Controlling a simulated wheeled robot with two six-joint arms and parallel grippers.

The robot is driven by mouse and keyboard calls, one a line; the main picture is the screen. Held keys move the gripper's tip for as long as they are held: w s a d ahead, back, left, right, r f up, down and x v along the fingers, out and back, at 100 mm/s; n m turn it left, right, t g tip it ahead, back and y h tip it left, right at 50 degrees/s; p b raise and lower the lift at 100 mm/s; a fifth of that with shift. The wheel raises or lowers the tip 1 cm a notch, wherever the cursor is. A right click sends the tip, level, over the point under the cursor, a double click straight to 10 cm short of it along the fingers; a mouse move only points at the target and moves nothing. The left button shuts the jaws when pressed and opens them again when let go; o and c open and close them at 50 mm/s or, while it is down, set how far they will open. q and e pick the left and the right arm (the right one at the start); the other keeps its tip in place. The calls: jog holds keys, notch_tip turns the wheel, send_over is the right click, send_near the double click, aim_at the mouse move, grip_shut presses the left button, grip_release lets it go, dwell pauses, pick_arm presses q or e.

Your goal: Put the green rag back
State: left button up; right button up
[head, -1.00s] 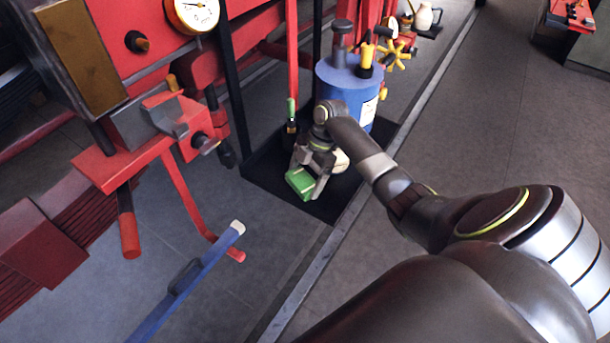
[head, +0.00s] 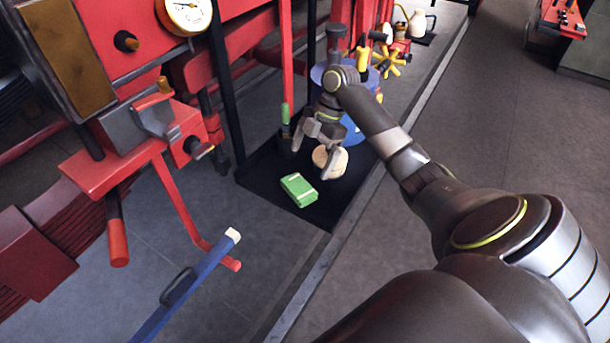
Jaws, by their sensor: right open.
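The green rag (head: 298,189) is a small folded block lying flat on the black tray (head: 262,172), near its front left part. My right gripper (head: 312,163) is open and empty above the tray, just behind the rag and apart from it. A round cream-coloured thing (head: 331,161) sits on the tray beside the gripper's right finger, which partly covers it. My left gripper is not in view.
A blue canister (head: 352,128) stands at the back of the tray, partly hidden by my right arm. A green-handled tool (head: 286,120) stands at the tray's left. Open floor lies to the right.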

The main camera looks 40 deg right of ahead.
jog(key=v, duration=0.3)
jog(key=shift+r, duration=0.1)
dwell(0.5)
